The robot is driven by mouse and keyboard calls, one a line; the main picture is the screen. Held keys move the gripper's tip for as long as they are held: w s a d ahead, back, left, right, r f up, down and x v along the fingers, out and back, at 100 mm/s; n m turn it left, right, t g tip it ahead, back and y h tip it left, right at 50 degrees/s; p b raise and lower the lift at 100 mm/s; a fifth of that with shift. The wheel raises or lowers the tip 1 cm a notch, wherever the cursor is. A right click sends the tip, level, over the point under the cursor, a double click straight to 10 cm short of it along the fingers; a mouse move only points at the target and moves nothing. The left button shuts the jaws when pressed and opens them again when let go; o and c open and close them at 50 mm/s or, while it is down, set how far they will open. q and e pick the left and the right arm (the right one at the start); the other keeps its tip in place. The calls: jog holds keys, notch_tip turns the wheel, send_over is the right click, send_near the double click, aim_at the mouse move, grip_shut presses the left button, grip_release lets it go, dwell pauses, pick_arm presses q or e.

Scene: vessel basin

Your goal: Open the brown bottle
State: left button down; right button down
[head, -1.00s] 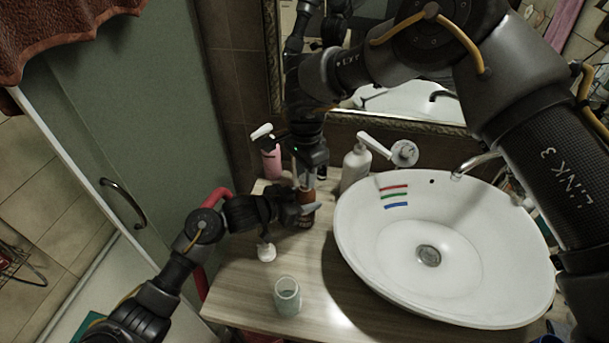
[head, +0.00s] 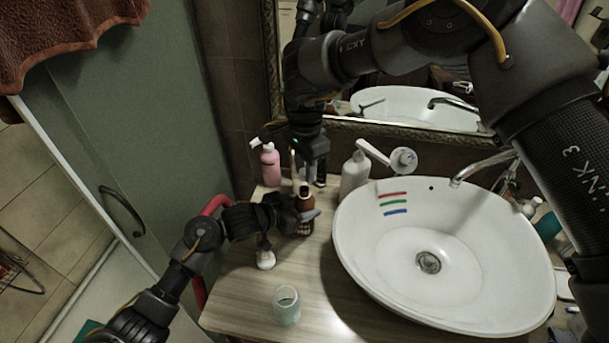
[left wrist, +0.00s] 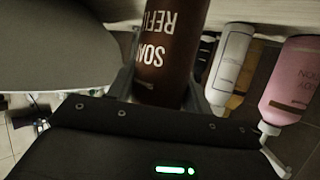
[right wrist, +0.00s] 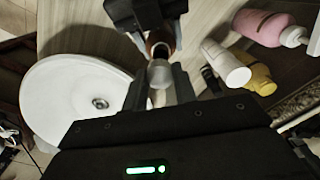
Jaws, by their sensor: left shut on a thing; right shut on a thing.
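The brown bottle (head: 306,200) stands on the wooden counter near the back left. In the left wrist view it is dark brown with upside-down white lettering (left wrist: 168,50). My left gripper (head: 304,217) is shut around its body from the side; the left wrist view shows a finger on each side (left wrist: 160,90). My right gripper (head: 316,170) is just above the bottle, pointing down. In the right wrist view its fingers (right wrist: 160,88) are shut on a small pale cap (right wrist: 159,72), with the bottle's brown top (right wrist: 160,45) beyond. The cap appears lifted off the neck.
A white basin (head: 445,290) fills the counter's right side. A pink bottle (head: 270,168) and a white pump bottle (head: 354,176) stand behind. A small white item (head: 266,259) and a glass jar (head: 287,306) stand in front. A mirror is on the back wall.

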pick_arm(q)
jog(key=c, duration=1)
grip_release()
jog(key=shift+f, duration=0.3)
jog(key=o, duration=0.5)
jog(key=shift+r, duration=0.1)
jog(key=shift+r, duration=0.1)
jog(key=v, duration=1.2)
jog(key=shift+w+r, duration=0.15)
